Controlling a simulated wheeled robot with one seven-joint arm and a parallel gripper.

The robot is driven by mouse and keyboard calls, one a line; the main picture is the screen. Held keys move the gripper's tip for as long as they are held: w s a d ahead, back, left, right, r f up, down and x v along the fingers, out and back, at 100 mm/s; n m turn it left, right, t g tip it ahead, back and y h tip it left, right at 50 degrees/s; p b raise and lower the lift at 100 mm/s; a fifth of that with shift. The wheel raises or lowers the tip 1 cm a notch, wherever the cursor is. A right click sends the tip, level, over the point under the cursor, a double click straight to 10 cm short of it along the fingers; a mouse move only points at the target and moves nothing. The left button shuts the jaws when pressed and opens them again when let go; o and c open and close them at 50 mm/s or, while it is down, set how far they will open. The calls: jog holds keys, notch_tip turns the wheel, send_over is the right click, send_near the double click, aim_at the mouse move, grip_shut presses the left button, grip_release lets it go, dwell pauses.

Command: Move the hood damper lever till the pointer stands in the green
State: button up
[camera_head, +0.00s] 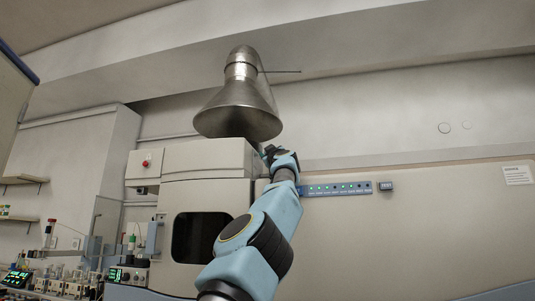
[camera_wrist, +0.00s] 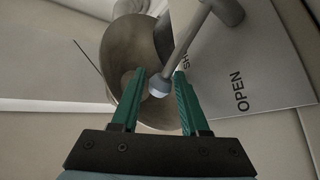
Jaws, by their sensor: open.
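The damper lever (camera_wrist: 186,42) shows in the wrist view as a grey rod running from a round hub (camera_wrist: 228,9) at the upper right down to a pale rounded knob (camera_wrist: 159,87). My gripper (camera_wrist: 159,76) is open, with one green finger on each side of the knob; I cannot tell whether either touches it. A pale plate (camera_wrist: 265,60) behind the lever reads "OPEN", with another word partly hidden by the rod. The metal hood (camera_head: 238,108) stands above the cabinet in the head view. I see no pointer or green zone clearly. My gripper is small and partly hidden there.
A thin rod (camera_head: 285,71) sticks out rightward from the hood's neck. A beige instrument cabinet (camera_head: 200,160) with a dark window stands below the hood. A blue strip with lights (camera_head: 337,188) runs along the right panel. Benchtop equipment fills the lower left.

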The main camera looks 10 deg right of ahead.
jog(key=shift+r+p, duration=4.8)
jog(key=shift+r, duration=0.2)
jog(key=shift+c, duration=0.4)
